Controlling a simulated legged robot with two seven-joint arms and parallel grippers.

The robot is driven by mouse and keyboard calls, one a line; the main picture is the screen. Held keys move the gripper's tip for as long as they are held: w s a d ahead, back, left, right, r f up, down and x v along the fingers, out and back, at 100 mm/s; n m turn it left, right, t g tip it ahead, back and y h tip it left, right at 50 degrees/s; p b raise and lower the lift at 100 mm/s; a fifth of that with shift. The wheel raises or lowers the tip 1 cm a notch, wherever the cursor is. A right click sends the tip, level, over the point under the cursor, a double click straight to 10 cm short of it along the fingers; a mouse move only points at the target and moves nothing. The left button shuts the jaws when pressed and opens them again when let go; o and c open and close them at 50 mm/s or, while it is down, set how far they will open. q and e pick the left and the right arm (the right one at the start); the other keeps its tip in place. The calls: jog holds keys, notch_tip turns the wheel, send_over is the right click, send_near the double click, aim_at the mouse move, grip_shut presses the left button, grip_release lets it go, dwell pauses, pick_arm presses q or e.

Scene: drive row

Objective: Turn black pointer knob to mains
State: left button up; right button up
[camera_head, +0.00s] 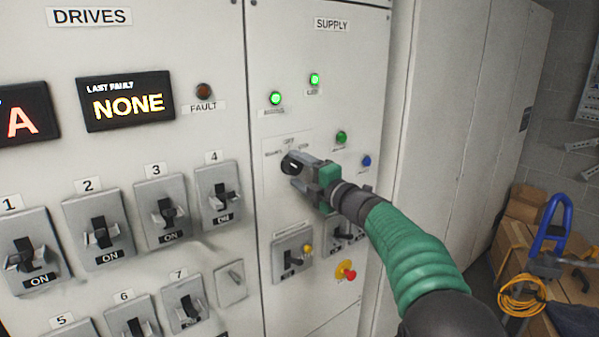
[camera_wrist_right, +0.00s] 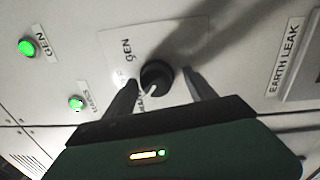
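The black pointer knob (camera_head: 291,163) sits on a pale label plate on the SUPPLY panel. It also shows in the right wrist view (camera_wrist_right: 157,74), where its white mark points down-left towards a partly hidden label. My right gripper (camera_head: 297,174) is at the knob. Its two dark fingers (camera_wrist_right: 160,88) stand apart on either side of the knob, with visible gaps, so it looks open. My left gripper is not in view.
Lit green lamps (camera_head: 275,98) sit above the knob, and a blue button (camera_head: 366,160) is to its right. Below are switches and a red knob (camera_head: 346,271) on yellow. Drive switches (camera_head: 168,212) fill the left panel. Boxes and yellow cable (camera_head: 522,296) lie at right.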

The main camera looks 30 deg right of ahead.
jog(key=shift+s+r, duration=0.1)
jog(key=s+d+f+b, duration=0.1)
jog(key=s+b, duration=0.1)
jog(key=s, duration=1.4)
jog(key=shift+s+d+f+b, duration=0.15)
jog(key=shift+s+d+b, duration=0.05)
jog(key=shift+d+b, duration=0.15)
